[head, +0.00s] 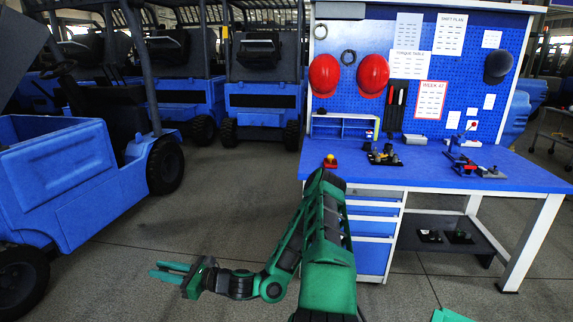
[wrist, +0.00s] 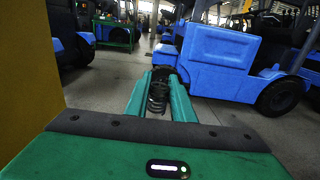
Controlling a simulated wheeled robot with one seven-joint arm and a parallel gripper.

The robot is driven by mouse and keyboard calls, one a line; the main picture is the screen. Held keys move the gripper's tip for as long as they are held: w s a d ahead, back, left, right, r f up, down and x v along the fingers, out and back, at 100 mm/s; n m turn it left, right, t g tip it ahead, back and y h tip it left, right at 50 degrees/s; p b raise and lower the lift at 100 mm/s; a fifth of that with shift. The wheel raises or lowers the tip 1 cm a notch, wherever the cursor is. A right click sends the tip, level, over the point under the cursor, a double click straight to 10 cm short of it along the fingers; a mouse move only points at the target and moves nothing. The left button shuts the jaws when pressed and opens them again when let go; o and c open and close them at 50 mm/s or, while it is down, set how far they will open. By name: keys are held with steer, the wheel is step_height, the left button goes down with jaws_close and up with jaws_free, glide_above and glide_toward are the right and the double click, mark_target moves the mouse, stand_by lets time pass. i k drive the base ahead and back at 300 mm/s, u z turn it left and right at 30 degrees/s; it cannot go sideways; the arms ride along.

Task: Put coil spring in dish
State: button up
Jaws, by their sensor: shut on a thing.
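My gripper (head: 170,271) reaches out low to the left over the floor, away from the bench, in the head view. In the wrist view, its two green fingers (wrist: 161,82) are closed around a dark coil spring (wrist: 157,97). The spring stands between the fingers, with open floor beyond it. I cannot make out the spring in the head view. I cannot pick out a dish for certain in either view; the small things on the bench are too small to tell.
A blue workbench (head: 440,173) stands right of centre with small fixtures (head: 384,155) and a red-and-yellow button (head: 330,161) on top. Its lower shelf (head: 447,247) holds dark items. A blue forklift (head: 70,180) stands at left. Floor between is clear.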

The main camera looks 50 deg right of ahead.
mark_target(331, 167)
steer(key=z, duration=0.05)
steer(key=i, duration=1.15)
steer(key=z, duration=0.9)
steer(key=i, duration=0.85)
steer(key=z, duration=0.55)
